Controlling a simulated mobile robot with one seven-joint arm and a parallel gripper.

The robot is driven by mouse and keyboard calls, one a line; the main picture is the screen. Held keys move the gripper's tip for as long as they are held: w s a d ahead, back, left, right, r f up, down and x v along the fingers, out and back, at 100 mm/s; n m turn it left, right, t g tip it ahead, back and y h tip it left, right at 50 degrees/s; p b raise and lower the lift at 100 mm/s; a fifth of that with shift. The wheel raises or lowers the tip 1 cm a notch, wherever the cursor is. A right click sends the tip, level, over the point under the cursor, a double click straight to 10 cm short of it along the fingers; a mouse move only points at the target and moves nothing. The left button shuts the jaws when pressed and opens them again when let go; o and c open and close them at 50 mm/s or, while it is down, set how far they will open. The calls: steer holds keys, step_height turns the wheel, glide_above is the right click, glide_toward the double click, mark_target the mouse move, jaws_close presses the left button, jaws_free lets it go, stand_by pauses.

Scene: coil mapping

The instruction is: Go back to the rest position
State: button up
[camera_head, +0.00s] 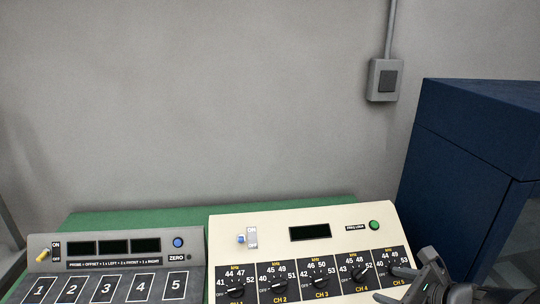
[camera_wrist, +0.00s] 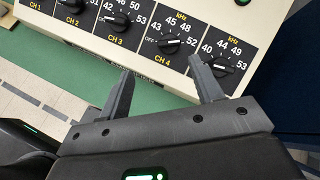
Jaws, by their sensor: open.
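My gripper (camera_wrist: 165,92) is open and empty in the wrist view, its two fingers apart in front of the cream panel's lower edge. In the head view part of my gripper shows at the bottom right, over the panel's right corner. The cream panel (camera_head: 290,228) has several black knobs marked in kHz, a dark display (camera_head: 310,233), a blue-tipped switch (camera_head: 240,238) and a green button (camera_head: 374,225). The CH 4 knob (camera_wrist: 168,43) lies beyond the gap between my fingers. The rightmost knob (camera_wrist: 222,65) is close to my right finger; I cannot tell whether they touch.
A grey box (camera_head: 190,262) with dark displays and numbered pads 1 to 5 stands left of the cream panel. Both are on a green surface (camera_head: 130,219). A dark blue cabinet (camera_head: 470,130) stands at the right. A wall switch box (camera_head: 385,80) hangs behind. The space above the panels is clear.

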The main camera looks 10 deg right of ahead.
steer(key=s+a+r+n+g+h, duration=0.2)
steer(key=a+n, duration=0.6)
steer(key=n, duration=0.5)
steer(key=s+a+r+n+g+h, duration=0.2)
steer(key=a+r+n, duration=0.3)
steer(key=a+n, duration=0.4)
steer(key=s+n, duration=0.1)
steer(key=n, duration=0.4)
steer(key=shift+s+n+g, duration=0.2)
steer(key=shift+n+g, duration=0.1)
steer(key=shift+g, duration=0.1)
steer(key=shift+a+r, duration=0.1)
stand_by(1.0)
